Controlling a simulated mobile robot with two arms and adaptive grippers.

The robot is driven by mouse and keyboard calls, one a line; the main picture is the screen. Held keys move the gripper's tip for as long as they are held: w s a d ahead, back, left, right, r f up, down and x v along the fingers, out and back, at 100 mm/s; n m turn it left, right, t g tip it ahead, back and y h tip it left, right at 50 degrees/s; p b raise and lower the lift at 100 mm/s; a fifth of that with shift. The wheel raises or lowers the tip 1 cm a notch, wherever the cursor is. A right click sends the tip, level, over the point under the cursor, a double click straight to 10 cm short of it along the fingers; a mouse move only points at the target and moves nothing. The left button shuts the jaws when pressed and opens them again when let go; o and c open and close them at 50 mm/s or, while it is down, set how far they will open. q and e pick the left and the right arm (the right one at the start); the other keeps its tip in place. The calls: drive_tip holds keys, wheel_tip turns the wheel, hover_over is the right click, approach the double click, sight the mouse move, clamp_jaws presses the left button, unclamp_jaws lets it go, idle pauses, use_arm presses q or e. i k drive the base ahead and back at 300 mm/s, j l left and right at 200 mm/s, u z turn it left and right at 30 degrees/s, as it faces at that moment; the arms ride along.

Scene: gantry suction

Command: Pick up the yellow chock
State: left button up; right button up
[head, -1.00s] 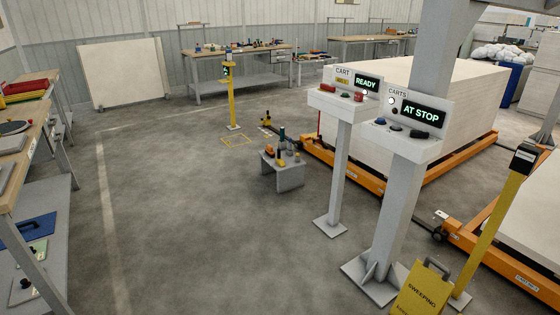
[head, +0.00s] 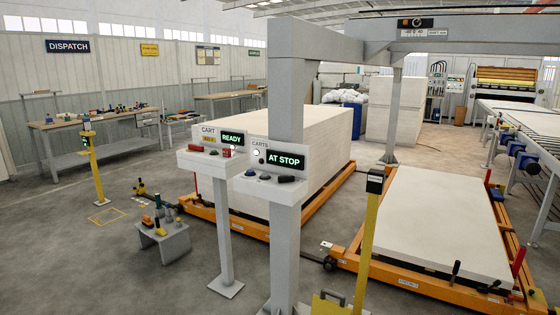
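I cannot clearly make out a yellow chock. A small yellow and dark object (head: 140,188) sits on the floor behind the low grey stool, close to the orange cart's left end; it is too small to identify. The stool (head: 165,246) carries several small items, among them an orange one (head: 147,220) and a dark upright one with a yellow part (head: 159,216). Neither of my grippers is in view.
Two control pedestals, reading READY (head: 232,137) and AT STOP (head: 284,160), stand in front of the orange cart (head: 240,222) with a tall white stack. A yellow post (head: 366,245) stands right. Open floor (head: 90,270) lies at left.

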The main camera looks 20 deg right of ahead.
sight(159, 230)
drive_tip(key=i+j+u, duration=0.2)
drive_tip(key=i, duration=0.35)
drive_tip(key=i+j+u, duration=0.15)
drive_tip(key=i, duration=0.7)
drive_tip(key=i+u, duration=0.15)
drive_tip(key=i, duration=0.7)
drive_tip(key=i+l+u, duration=0.2)
drive_tip(key=i, duration=0.65)
drive_tip(key=i+j, duration=0.1)
drive_tip(key=i, duration=1.25)
